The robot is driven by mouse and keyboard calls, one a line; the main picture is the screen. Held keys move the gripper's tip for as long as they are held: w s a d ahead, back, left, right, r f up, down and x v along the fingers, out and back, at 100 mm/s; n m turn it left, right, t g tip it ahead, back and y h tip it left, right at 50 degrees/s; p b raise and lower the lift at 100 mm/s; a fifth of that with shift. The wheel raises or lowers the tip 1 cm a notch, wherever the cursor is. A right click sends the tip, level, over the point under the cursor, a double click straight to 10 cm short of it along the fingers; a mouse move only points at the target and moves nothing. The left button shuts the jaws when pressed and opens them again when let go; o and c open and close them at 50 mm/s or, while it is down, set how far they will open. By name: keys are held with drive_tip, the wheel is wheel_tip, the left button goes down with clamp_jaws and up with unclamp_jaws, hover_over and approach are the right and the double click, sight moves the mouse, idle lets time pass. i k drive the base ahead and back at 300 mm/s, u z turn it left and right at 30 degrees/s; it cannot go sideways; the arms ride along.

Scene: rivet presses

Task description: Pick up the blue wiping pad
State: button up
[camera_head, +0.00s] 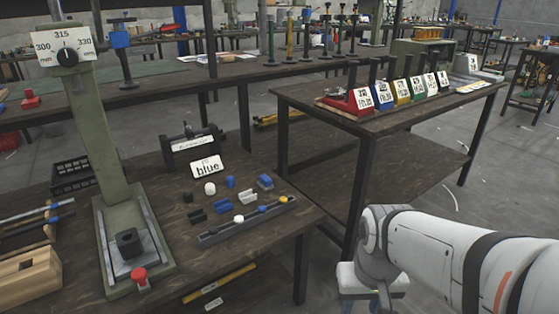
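My arm comes in from the right, with the white end that bears my gripper (372,292) low and right of the bench, apart from these pieces. The fingers are not clear enough to read.
A green press (112,170) with a red knob stands at the left. A grey strip (247,222) with small coloured pieces lies along the bench front. White and black pieces sit among the blue ones. A second table (300,96) behind holds coloured, numbered bins.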

sight(264, 183)
drive_tip(key=u, duration=0.15)
drive_tip(key=i, duration=0.95)
drive_tip(key=z, duration=0.1)
